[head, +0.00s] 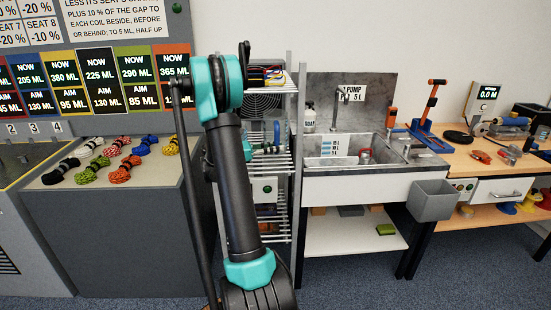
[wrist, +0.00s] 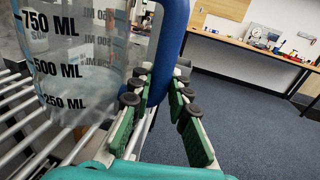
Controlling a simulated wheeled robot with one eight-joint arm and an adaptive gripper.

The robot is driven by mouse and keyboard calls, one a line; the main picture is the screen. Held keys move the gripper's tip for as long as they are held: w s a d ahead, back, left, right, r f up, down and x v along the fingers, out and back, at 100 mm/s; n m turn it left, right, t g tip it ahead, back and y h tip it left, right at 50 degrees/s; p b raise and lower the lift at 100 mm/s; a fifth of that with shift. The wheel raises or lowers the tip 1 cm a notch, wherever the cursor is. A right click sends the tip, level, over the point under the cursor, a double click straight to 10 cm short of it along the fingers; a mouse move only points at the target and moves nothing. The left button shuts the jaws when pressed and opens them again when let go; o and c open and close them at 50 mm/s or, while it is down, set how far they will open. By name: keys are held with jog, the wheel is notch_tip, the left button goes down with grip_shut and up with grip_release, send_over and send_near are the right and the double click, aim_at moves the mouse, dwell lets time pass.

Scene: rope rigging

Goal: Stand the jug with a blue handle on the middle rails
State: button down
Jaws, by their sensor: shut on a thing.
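The clear jug (wrist: 85,60) with millilitre markings fills the left of the wrist view and looks upright. Its blue handle (wrist: 172,45) lies between the green-padded fingers of my gripper (wrist: 158,105), which is shut on it. Metal rails (wrist: 22,110) show below and beside the jug; I cannot tell whether its base touches them. In the head view the middle rails (head: 272,153) of the wire rack are partly behind my arm. A small blue upright piece (head: 277,132) there looks like the handle; the jug body is hardly visible.
Lower shelves hold a pale box (head: 264,189) and other things. A sink (head: 345,165) stands close on the right. A counter with rope coils (head: 120,168) is on the left.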

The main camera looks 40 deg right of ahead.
jog(key=shift+f, duration=2.9)
jog(key=shift+f, duration=0.15)
jog(key=c, duration=1.5)
grip_release()
jog(key=shift+a, duration=0.1)
jog(key=shift+o, duration=0.2)
